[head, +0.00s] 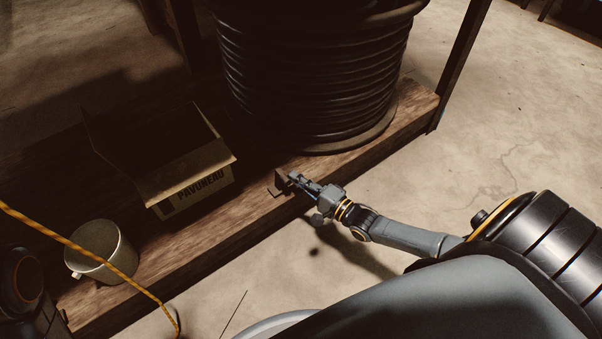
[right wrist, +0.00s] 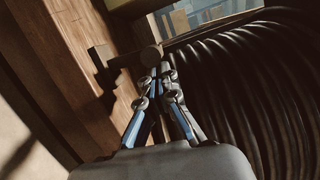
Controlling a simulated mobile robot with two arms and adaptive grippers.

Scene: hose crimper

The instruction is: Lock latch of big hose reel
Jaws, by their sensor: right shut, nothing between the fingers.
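The big hose reel (head: 315,75), wound with dark hose, stands on a wooden shelf; its coils fill the right of the right wrist view (right wrist: 265,90). A small dark metal latch (head: 279,184) sits at the shelf's front edge below the reel. In the right wrist view the latch (right wrist: 104,66) shows as a dark bracket with a rounded end beside my fingertips. My right gripper (head: 293,178) is shut with nothing between its fingers, right at the latch; I cannot tell whether it touches. My left gripper is not in view.
An open cardboard box (head: 195,178) stands on the wooden shelf (head: 225,232) left of the latch. A metal mug (head: 100,252) is farther left, with an orange cord (head: 75,245) passing in front. Bare concrete floor (head: 480,130) lies to the right.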

